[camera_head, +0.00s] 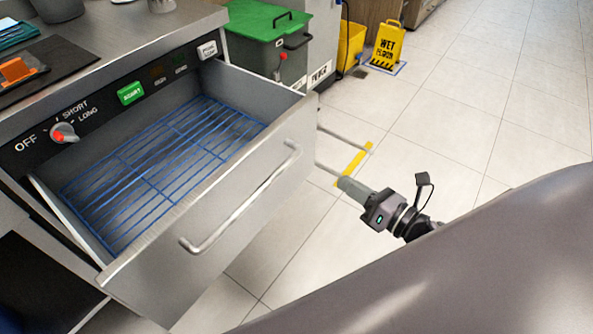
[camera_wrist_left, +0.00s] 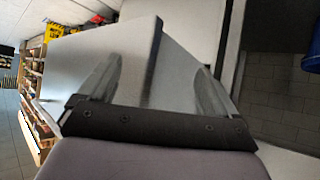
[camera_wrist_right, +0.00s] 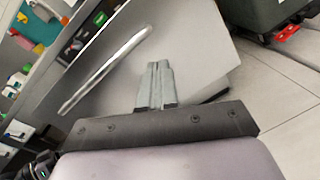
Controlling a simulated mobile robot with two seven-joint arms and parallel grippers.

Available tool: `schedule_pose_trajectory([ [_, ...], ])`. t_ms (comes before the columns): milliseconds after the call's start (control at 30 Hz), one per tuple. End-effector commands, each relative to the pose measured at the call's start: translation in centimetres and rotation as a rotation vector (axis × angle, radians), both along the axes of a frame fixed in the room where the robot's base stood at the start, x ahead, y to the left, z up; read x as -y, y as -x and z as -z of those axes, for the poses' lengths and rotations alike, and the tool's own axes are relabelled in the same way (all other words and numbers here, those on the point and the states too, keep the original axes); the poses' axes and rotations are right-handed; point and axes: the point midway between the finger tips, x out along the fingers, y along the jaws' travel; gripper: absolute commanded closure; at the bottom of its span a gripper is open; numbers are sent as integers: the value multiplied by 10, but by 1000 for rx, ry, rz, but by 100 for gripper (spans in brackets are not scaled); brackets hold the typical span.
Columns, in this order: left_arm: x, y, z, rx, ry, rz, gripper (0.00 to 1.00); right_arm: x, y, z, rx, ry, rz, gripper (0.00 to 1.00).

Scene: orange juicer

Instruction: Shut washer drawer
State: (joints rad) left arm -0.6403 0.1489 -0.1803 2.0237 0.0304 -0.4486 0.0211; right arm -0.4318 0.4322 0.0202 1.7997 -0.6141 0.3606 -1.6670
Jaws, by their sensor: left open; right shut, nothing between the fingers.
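The washer drawer (camera_head: 215,225) is pulled far out of the counter, with a blue wire rack (camera_head: 165,165) inside. Its silver bar handle (camera_head: 245,200) runs along the front panel. My right gripper (camera_head: 343,183) is shut and empty, to the right of the drawer front. In the right wrist view its closed fingers (camera_wrist_right: 155,68) point at the front panel (camera_wrist_right: 190,50), right of the handle (camera_wrist_right: 105,70); contact cannot be told. My left gripper is outside the head view. In the left wrist view its fingers (camera_wrist_left: 158,85) are spread, with a grey metal panel (camera_wrist_left: 120,50) beyond and between them.
The control panel has a green start button (camera_head: 131,93) and a red-tipped knob (camera_head: 64,133). A green-lidded bin (camera_head: 265,20) stands behind the drawer. A yellow wet floor sign (camera_head: 388,45) stands farther back. Tiled floor on the right is clear.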

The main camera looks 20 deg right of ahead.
Motion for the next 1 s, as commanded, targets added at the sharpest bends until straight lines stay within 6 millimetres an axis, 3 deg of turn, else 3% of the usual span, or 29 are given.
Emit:
schedule_pose_trajectory([
  [33,0,-1,12,1,1,1,8,2,-3,9,55,108,-30,100],
  [100,1,-2,15,4,4,2,8,3,-4,10,123,236,-68,100],
  [300,1,-4,17,8,5,4,8,4,-6,11,223,424,-120,100],
  [567,2,-3,15,6,6,4,8,-6,-25,8,232,435,-123,100],
  [1000,2,-4,13,11,8,5,8,-39,-85,9,230,432,-121,100],
])
